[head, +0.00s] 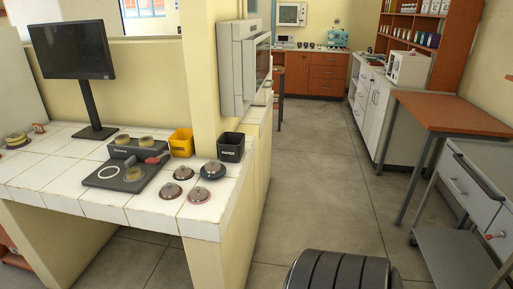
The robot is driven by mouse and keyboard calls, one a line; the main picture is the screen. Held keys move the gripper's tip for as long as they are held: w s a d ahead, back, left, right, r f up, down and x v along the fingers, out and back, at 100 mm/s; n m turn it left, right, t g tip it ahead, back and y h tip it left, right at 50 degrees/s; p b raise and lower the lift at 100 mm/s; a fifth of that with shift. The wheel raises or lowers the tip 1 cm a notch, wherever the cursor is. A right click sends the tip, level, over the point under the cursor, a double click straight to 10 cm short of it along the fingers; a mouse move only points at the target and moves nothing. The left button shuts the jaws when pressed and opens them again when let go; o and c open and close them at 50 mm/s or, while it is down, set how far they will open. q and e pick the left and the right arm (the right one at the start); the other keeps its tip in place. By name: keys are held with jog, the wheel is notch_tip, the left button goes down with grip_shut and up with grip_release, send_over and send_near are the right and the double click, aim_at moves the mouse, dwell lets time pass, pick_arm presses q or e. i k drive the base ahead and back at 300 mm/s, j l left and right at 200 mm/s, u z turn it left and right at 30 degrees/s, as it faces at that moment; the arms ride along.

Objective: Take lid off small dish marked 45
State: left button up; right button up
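Several small round dishes with reddish-brown tops stand on the white tiled counter (150,207): a back-left one (182,172), a front-left one (171,191), a front-right one (198,195) and a larger-looking back-right one (213,170). Paler yellowish dishes sit on the dark grey device beside them, one at its front (133,174) and two at its back, left (122,139) and right (145,140). No number is readable on any dish, so I cannot tell which is marked 45. Neither gripper is in view.
The dark device (106,185) has a red part (157,157) at its right. A yellow bin (181,142) and black bin (230,147) stand behind the dishes. A monitor (75,52) stands at left. Open floor (320,180) lies right; an orange-topped table (450,114) stands beyond.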

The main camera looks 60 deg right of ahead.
aim_at(212, 165)
jog(key=z, duration=1.7)
